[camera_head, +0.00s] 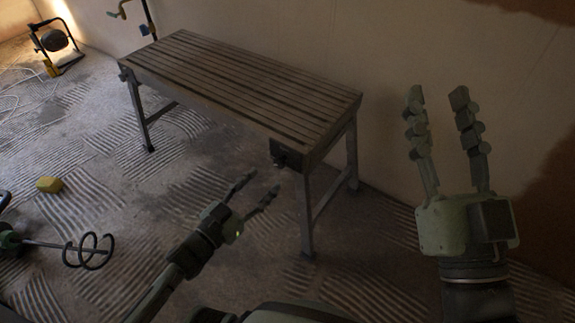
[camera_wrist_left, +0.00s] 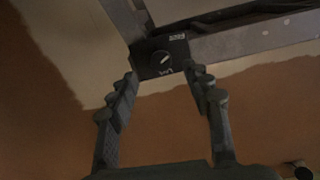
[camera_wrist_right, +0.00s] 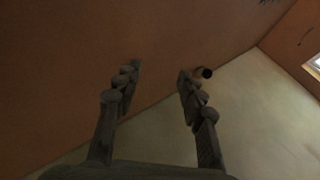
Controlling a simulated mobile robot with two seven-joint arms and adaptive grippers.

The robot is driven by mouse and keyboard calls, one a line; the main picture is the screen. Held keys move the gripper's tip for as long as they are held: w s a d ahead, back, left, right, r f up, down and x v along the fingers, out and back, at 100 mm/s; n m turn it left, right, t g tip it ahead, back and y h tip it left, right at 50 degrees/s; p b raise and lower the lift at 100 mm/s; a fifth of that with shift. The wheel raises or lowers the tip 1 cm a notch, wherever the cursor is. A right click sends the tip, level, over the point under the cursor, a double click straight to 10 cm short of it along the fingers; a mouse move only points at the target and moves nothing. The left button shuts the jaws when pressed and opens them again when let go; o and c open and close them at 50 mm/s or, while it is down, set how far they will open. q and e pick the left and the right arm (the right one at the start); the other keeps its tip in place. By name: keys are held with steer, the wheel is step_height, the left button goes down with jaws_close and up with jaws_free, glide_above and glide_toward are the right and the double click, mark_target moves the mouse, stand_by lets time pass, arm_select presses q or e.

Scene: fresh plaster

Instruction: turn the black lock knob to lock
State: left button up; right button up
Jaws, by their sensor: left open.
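The black lock knob (camera_wrist_left: 160,58) shows in the left wrist view as a round dial with a pale pointer mark on a dark box (camera_wrist_left: 178,48). The box (camera_head: 286,155) hangs under the near right end of the slatted table in the head view; the knob itself is too dark to make out there. My left gripper (camera_head: 258,188) is open and empty, below and left of the box. In the left wrist view its fingertips (camera_wrist_left: 160,76) stand either side of the knob, apart from it. My right gripper (camera_head: 437,94) is open and empty, raised right of the table.
The slatted table (camera_head: 250,82) stands on metal legs near the wall. A work lamp (camera_head: 55,42), a yellow sponge-like block (camera_head: 50,184) and a mixing whisk (camera_head: 88,251) are on the floor at left. The floor around my left gripper is clear.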

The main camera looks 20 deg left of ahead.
mark_target(278, 165)
arm_select(q)
steer(key=x, duration=0.6)
steer(key=shift+w+b, duration=0.25)
steer(key=shift+b, duration=0.1)
steer(key=shift+r, duration=0.1)
jaws_close()
